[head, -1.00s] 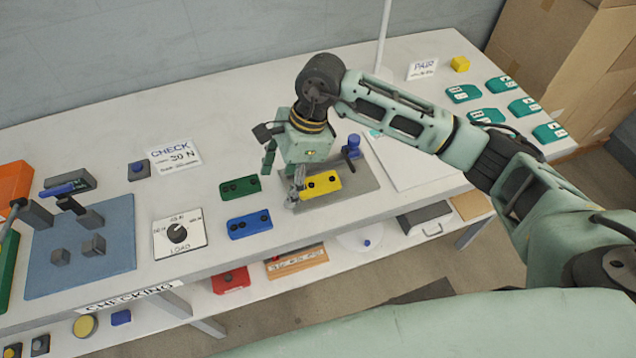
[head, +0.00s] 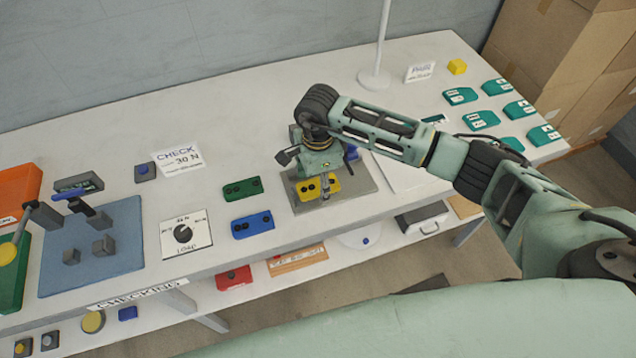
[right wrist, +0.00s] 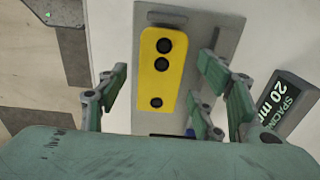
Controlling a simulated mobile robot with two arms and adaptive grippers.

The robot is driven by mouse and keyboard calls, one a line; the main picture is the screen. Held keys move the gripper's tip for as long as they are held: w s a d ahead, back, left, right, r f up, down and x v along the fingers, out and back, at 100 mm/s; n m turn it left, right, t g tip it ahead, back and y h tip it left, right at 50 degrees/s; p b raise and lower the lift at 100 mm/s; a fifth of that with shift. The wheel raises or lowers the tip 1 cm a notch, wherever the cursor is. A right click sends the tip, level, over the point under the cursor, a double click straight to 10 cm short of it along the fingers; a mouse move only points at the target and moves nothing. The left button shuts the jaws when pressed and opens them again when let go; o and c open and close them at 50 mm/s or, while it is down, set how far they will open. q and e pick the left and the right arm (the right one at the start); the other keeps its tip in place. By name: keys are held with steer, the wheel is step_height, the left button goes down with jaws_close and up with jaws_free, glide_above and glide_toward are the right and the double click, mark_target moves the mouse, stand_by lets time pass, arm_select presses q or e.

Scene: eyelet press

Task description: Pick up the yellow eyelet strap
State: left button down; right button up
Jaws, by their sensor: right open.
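The yellow eyelet strap (head: 307,190) lies on a grey plate (head: 358,186) on the bench, partly hidden by my right gripper in the head view. In the right wrist view the strap (right wrist: 152,83) shows dark round holes and lies lengthwise between the fingers. In the right wrist view the gripper (right wrist: 164,84) has a visible gap on both sides of the strap. Its exact height is hard to tell. My left gripper is not in view.
A green strap (head: 243,188) and a blue strap (head: 252,224) lie left of the plate. A dark block marked SPACING 20 mm (right wrist: 287,101) is right of the fingers in the wrist view. A lamp pole (head: 381,45) stands behind.

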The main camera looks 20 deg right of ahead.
steer(key=shift+c, duration=0.4)
steer(key=c, duration=1.1)
steer(key=shift+c, duration=0.2)
